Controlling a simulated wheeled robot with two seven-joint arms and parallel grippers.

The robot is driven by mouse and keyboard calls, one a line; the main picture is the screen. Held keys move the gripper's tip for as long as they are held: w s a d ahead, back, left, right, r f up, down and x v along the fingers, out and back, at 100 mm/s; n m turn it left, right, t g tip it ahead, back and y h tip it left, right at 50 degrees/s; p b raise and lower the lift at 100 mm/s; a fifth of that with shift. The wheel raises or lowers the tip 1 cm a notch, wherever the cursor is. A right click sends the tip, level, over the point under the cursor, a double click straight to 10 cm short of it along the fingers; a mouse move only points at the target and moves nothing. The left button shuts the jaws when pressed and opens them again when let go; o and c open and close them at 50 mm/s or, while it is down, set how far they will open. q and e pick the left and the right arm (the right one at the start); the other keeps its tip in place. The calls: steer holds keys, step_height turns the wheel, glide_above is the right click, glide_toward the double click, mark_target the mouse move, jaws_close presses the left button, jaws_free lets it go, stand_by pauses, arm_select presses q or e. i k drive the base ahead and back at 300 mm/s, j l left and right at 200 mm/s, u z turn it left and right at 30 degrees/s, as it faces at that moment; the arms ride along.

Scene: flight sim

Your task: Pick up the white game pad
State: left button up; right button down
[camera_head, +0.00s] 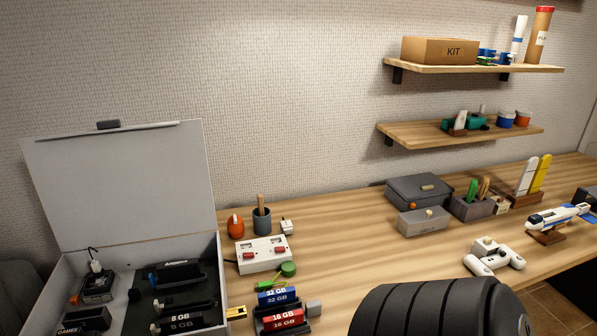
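The white game pad (484,265) lies on the wooden desk (360,262), near its front edge, right of the middle of the head view. Its two rounded grips face the front, and a small box-like piece with a knob stands at its back. Neither of my grippers is in view, and nothing is touching the game pad.
A black ribbed rounded form (435,310), perhaps a chair back, stands in front of the desk, left of the pad. A model aircraft (556,217) stands right of the pad; a grey box (423,222) is behind it. An open grey case (130,190) fills the left.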

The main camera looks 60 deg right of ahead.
mark_target(481, 265)
steer(key=z, duration=3.05)
